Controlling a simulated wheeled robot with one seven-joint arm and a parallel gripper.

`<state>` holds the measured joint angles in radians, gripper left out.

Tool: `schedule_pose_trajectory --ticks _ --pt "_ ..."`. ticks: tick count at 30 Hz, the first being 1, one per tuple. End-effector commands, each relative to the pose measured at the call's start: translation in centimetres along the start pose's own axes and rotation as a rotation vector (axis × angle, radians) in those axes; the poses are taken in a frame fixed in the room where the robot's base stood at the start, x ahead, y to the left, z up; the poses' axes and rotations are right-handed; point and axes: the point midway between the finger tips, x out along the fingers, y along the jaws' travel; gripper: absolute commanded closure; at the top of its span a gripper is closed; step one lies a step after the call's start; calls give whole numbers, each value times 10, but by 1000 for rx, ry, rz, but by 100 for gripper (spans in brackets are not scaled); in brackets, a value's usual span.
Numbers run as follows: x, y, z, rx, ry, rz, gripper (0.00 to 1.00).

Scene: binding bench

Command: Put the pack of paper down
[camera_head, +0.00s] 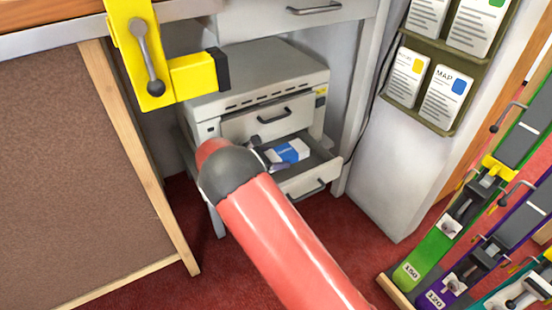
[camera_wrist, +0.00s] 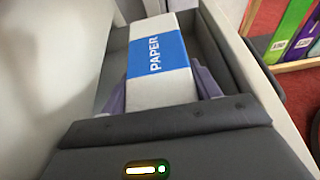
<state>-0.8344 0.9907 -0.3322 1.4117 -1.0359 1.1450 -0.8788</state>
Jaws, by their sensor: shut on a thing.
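The pack of paper (camera_head: 290,151) is white with a blue band. In the wrist view the pack (camera_wrist: 160,68) shows the word PAPER. My gripper (camera_wrist: 160,94) is shut on it, with one finger at each side. In the head view my gripper (camera_head: 266,155) is at the left end of the pack, partly hidden by my arm. The pack is within the outline of a pulled-out grey tray (camera_head: 326,163) of the printer-like machine (camera_head: 258,80). The tray wall (camera_wrist: 228,72) runs along its right side in the wrist view. I cannot tell whether the pack touches the tray floor.
A yellow clamp (camera_head: 150,70) hangs from the bench edge above left. A brown panel (camera_head: 75,180) stands at left. A leaflet rack (camera_head: 437,65) is on the right wall. Red carpet shows around the machine.

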Motion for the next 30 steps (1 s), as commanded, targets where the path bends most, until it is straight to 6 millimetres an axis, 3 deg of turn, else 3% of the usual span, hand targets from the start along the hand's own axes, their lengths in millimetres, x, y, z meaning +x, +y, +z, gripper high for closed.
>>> schedule_pose_trajectory --ticks 17,18,22,30 --pt "5 0 -11 -1 -1 0 74" --pt "5 0 -11 -1 0 0 33" --pt "5 0 -11 -1 0 0 17" --pt "4 0 -10 -1 0 0 17"
